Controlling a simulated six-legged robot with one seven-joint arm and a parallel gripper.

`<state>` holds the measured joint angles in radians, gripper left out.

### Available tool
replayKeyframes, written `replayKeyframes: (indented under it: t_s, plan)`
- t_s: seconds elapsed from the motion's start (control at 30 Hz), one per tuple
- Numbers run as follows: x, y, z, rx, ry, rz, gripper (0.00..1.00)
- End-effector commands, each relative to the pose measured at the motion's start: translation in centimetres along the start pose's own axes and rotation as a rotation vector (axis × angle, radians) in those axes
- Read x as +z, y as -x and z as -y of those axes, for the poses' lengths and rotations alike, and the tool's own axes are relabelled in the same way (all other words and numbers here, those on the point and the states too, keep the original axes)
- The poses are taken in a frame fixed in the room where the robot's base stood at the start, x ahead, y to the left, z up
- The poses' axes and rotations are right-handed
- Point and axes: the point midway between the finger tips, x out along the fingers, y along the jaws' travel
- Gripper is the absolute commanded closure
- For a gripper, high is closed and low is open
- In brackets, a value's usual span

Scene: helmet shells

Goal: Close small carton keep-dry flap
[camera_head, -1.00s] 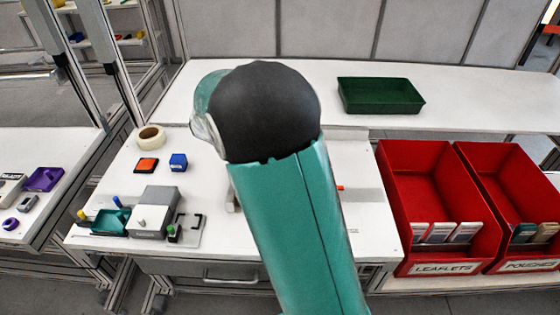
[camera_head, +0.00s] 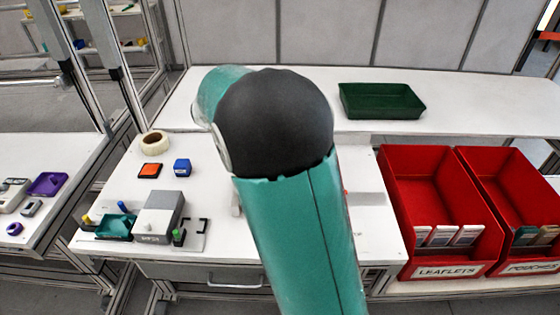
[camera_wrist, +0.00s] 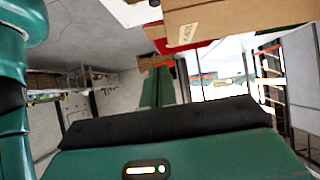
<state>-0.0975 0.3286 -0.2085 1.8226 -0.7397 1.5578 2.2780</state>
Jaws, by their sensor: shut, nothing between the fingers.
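A brown cardboard carton (camera_wrist: 235,18) fills the top right of the wrist view, cut off by the frame edge. A pale label with small print (camera_wrist: 188,33) is on its near left part; I cannot read it. I cannot tell which panel is the flap or how far it stands open. My gripper (camera_wrist: 158,74) shows beyond the black-edged teal hand, its two teal fingers together and empty. It points toward the area just below and left of the carton in the picture; contact cannot be told. In the head view my arm hides the carton and the gripper.
Red bins (camera_head: 432,190) marked leaflets and pouches stand at the right. A green tray (camera_head: 381,101) is on the back bench. A tape roll (camera_head: 154,143), an orange pad (camera_head: 149,170), a blue block (camera_head: 182,168) and a grey box (camera_head: 160,216) occupy the left of the white table.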

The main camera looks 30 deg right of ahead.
Motion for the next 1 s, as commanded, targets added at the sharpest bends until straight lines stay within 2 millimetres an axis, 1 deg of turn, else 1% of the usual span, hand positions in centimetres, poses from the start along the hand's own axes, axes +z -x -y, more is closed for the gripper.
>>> replayKeyframes:
  t_s: [0.03,0.1,0.17,0.4,0.5,0.63,0.83,0.93,1.0]
  plan:
    - [-0.3,0.2,0.2,-0.001,-0.001,0.001,1.0]
    - [0.4,1.6,0.3,-0.003,0.002,-0.001,1.0]
    - [0.8,2.6,0.4,-0.004,0.002,-0.001,1.0]
    - [2.4,6.8,0.5,-0.002,0.001,-0.001,1.0]
    - [2.9,8.1,0.5,-0.002,0.0,-0.001,1.0]
    - [3.2,9.0,0.5,-0.001,0.0,-0.001,1.0]
    - [3.2,9.1,0.3,-0.001,0.008,0.005,1.0]
    - [2.7,9.0,-0.3,-0.005,0.069,0.046,1.0]
    - [2.1,8.9,-1.2,-0.02,0.155,0.103,1.0]
